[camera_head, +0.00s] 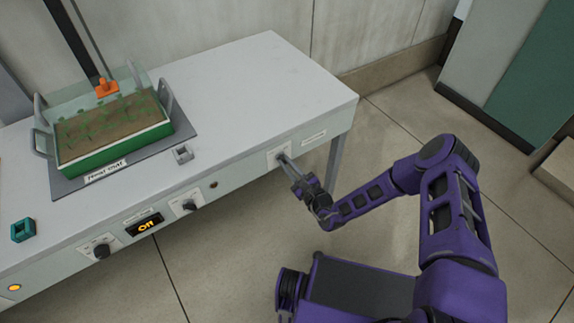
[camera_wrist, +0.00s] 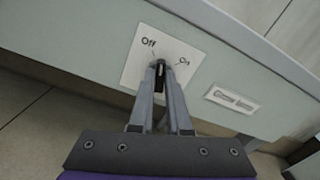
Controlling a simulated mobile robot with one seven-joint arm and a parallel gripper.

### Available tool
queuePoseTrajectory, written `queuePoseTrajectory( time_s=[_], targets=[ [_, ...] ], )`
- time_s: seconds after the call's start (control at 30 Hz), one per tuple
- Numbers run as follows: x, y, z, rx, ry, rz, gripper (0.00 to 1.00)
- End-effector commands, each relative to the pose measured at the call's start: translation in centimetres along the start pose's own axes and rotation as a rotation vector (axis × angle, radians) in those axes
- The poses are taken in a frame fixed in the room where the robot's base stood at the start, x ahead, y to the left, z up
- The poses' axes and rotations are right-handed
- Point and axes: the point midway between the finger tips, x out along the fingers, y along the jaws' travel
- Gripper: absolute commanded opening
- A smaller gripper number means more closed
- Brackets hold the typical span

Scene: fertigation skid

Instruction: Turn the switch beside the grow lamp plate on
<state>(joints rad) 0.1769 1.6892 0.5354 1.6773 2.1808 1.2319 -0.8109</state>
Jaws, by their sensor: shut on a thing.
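The switch (camera_wrist: 160,70) is a small dark knob on a white plate (camera_wrist: 135,65) marked "Off" and "On", on the front of the bench. My gripper (camera_wrist: 160,76) is shut on the knob, one finger on each side. The fingers cover much of the knob, and I cannot tell which mark it points to. A small label plate (camera_wrist: 232,100) is to the right of the switch; its text is too small to read. In the head view, my gripper (camera_head: 284,158) reaches the switch plate (camera_head: 273,157) near the right end of the bench front, left of the label plate (camera_head: 314,138).
The bench top (camera_head: 255,85) is clear at the right. A green seedling tray (camera_head: 118,150) stands on a grey mat at the left. Other knobs (camera_head: 102,251) (camera_head: 190,205) and an orange "Off" display (camera_head: 145,224) are farther left on the front.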

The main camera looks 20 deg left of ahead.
Motion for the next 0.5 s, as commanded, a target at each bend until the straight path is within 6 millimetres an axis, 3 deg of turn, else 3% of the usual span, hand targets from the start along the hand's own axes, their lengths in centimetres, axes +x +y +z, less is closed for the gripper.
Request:
queuePoseTrajectory(
  time_s=[0.5],
  targets=[
    [-0.1,-0.11,-0.14,0.494,0.002,-0.002,0.0]
  ],
)
